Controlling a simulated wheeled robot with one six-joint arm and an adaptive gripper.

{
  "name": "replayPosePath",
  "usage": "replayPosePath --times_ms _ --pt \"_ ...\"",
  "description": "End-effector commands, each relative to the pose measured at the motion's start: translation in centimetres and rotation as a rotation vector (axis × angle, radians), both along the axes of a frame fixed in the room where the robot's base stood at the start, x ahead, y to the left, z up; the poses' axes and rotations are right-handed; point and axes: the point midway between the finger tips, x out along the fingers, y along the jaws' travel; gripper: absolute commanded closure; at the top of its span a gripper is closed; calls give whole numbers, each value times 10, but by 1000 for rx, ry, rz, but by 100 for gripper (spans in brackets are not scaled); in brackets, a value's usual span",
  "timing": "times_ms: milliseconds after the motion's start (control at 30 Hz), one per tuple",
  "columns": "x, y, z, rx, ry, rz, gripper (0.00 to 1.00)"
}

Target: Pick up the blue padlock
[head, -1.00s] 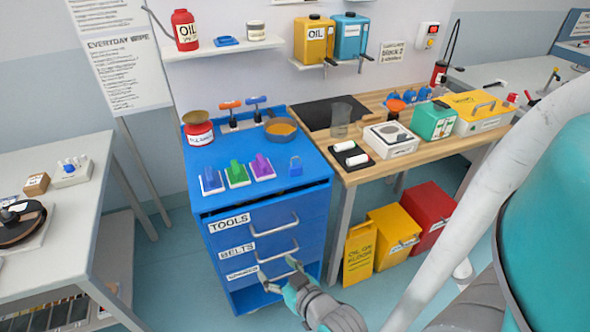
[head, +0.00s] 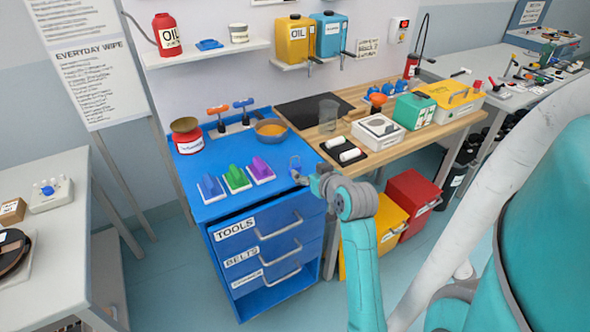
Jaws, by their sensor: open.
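The blue padlock (head: 295,163) stands on the blue tool cabinet's top (head: 222,208), near its right edge, to the right of the purple-handled block. Its shackle shows, while its lower part is partly hidden by my gripper. My gripper (head: 302,175) is open and is at the padlock, at the cabinet's right edge. At this size I cannot tell whether the fingers touch the padlock or stand around it.
Blue, green and purple handled blocks (head: 237,179) stand left of the padlock. A wooden bench (head: 358,109) with boxes adjoins at right.

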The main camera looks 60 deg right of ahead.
Motion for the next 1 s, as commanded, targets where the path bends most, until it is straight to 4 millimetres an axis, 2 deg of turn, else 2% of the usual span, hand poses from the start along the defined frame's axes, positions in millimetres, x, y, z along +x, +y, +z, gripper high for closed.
replayPosePath --times_ms 200,467,733,1000 --pt "25 -17 -13 1 -1 3 29" --pt "37 -26 -21 0 -1 1 29" --pt "64 -42 -39 0 -1 2 29" --pt "72 -48 -44 0 0 1 29"
